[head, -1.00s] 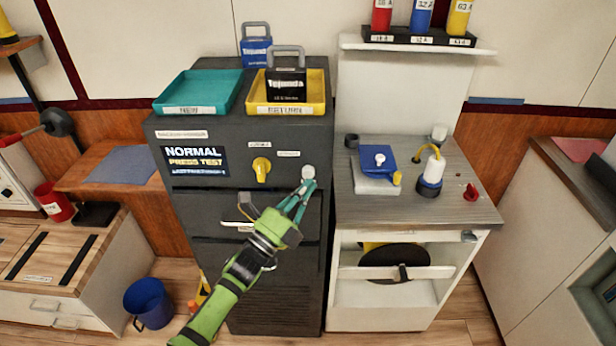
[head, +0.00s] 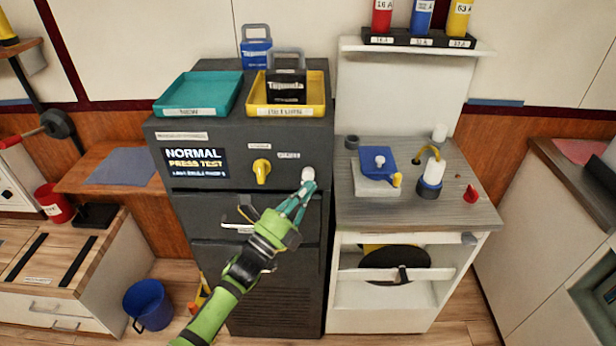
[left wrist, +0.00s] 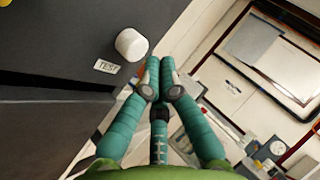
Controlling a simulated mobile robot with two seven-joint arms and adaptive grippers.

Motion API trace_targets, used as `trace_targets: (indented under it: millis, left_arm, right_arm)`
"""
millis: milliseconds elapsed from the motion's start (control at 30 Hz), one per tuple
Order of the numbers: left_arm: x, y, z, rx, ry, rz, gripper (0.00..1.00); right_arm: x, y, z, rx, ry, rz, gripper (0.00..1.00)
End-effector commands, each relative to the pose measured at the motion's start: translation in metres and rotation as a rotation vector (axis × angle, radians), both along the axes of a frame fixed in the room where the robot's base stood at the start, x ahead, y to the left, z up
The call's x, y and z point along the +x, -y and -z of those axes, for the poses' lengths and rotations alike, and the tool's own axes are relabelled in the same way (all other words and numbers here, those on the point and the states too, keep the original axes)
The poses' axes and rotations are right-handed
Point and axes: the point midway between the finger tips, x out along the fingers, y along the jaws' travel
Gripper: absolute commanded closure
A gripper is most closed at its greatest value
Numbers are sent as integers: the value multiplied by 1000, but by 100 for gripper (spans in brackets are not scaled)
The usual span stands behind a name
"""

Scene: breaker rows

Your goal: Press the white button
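The white button (head: 308,174) is a short round knob on the front of the dark grey cabinet (head: 290,262), right of the yellow rotary knob. In the left wrist view the white button (left wrist: 131,44) stands out from the panel beside a TEST label (left wrist: 107,67). My left gripper (head: 304,187) has its teal fingertips together, just below the button in the head view. In the left wrist view the closed fingertips (left wrist: 160,64) are empty, to the right of and below the button, with a visible gap. My right gripper is not in view.
A screen (head: 195,163) reads NORMAL, PRESS TEST. The yellow rotary knob (head: 262,170) sits left of the button. Teal (head: 165,104) and yellow (head: 321,92) trays stand on top of the cabinet. A workbench (head: 460,212) with a blue device (head: 377,160) stands at right.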

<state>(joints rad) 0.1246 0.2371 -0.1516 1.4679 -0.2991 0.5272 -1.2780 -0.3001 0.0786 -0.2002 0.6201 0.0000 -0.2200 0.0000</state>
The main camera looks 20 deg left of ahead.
Motion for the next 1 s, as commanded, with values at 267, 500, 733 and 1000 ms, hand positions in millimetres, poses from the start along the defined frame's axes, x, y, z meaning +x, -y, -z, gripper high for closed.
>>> trace_targets:
  millis: [267,500,733,1000]
  left_arm:
    - [2,0,1,1,1,0,100]
    - [8,-2,1,1,0,0,100]
    - [8,-2,0,0,0,0,100]
    - [10,-3,0,0,0,0,100]
  right_arm:
    - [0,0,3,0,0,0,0]
    - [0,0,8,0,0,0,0]
    - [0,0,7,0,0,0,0]
    - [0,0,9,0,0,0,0]
